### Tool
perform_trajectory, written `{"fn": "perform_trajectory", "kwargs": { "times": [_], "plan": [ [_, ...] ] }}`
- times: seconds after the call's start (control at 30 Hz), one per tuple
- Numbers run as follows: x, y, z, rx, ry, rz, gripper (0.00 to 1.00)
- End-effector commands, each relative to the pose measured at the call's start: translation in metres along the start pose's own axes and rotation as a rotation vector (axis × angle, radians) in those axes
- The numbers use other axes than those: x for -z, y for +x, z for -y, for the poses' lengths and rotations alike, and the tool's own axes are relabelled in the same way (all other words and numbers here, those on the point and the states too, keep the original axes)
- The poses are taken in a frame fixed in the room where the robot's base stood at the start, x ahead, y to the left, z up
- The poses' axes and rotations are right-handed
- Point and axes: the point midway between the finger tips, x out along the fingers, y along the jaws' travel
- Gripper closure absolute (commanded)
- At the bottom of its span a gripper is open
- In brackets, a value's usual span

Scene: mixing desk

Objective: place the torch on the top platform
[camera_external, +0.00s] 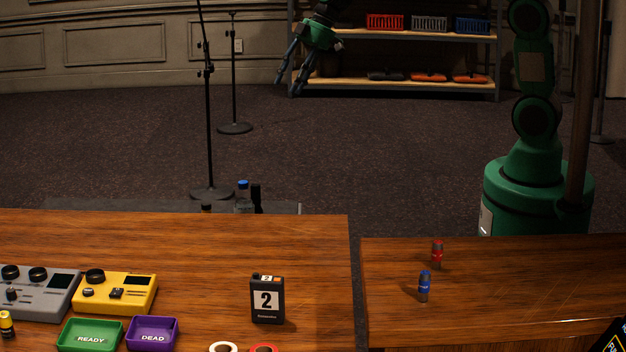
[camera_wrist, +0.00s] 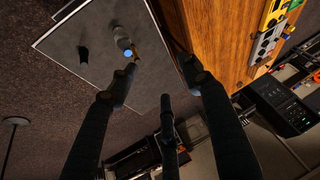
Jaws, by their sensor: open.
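No thing is plainly marked as the torch. A dark upright object (camera_external: 256,196) stands behind the desk beside a clear bottle with a blue cap (camera_external: 243,197), and may be it. In the wrist view a small dark object (camera_wrist: 83,54) lies near the blue-capped bottle (camera_wrist: 123,42) on a grey flat surface (camera_wrist: 68,38). I cannot tell whether that surface is the top platform. My gripper (camera_external: 290,86) hangs high at the top of the external view, fingers downward. It is open and empty; its dark fingers (camera_wrist: 165,84) are spread in the wrist view.
The wooden desk (camera_external: 200,240) holds yellow and grey pedals, green and purple trays, tape rolls and a black box (camera_external: 267,300) marked 2. Red (camera_external: 437,254) and blue (camera_external: 424,286) small cylinders stand on the right desk. Thin stands (camera_external: 210,130) and a shelf (camera_external: 380,84) are behind.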

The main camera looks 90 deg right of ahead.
Motion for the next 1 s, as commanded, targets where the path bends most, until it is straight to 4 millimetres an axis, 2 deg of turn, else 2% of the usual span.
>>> {"fn": "perform_trajectory", "kwargs": {
  "times": [0.03, 0.1, 0.27, 0.47, 0.7, 1.0],
  "plan": [
    [0.001, -0.013, 0.019, -0.003, -0.003, 0.003, 0.51],
    [0.000, -0.028, 0.043, -0.007, 0.004, 0.011, 0.51],
    [-0.008, -0.062, 0.093, -0.020, 0.020, 0.027, 0.51],
    [-0.028, -0.101, 0.151, -0.042, 0.042, 0.042, 0.51],
    [-0.062, -0.141, 0.211, -0.079, 0.072, 0.051, 0.51],
    [-0.120, -0.183, 0.269, -0.134, 0.118, 0.044, 0.51]
  ]
}}
